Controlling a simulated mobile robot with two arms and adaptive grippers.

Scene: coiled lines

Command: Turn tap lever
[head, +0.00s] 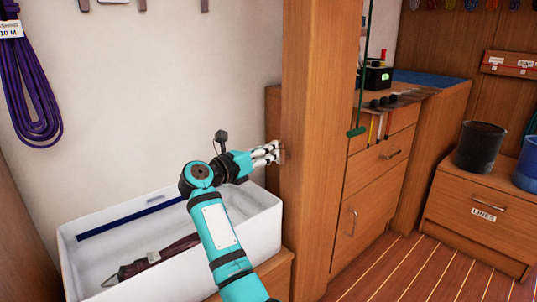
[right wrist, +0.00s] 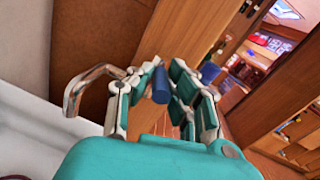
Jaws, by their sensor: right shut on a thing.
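The tap shows in the right wrist view as a bent chrome spout (right wrist: 92,82) at the left, beside my gripper. A blue cylindrical grip (right wrist: 160,86), which looks like the tap lever, stands between the fingers of my right gripper (right wrist: 165,88). The gripper is shut on it. A second blue piece (right wrist: 209,72) shows just past the right finger; I cannot tell whether it belongs to the lever. In the head view my right gripper (head: 272,153) is at the wooden post, above the right end of the white basin. The tap cannot be made out there. My left gripper is out of view.
The white basin (head: 75,240) holds a dark blue strip (head: 130,219) and a dark purple bundle (head: 160,256). The wooden post (head: 313,150) stands right beside my gripper. Drawers (head: 375,185) and two tubs are farther right. Striped floor (head: 410,262) is clear.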

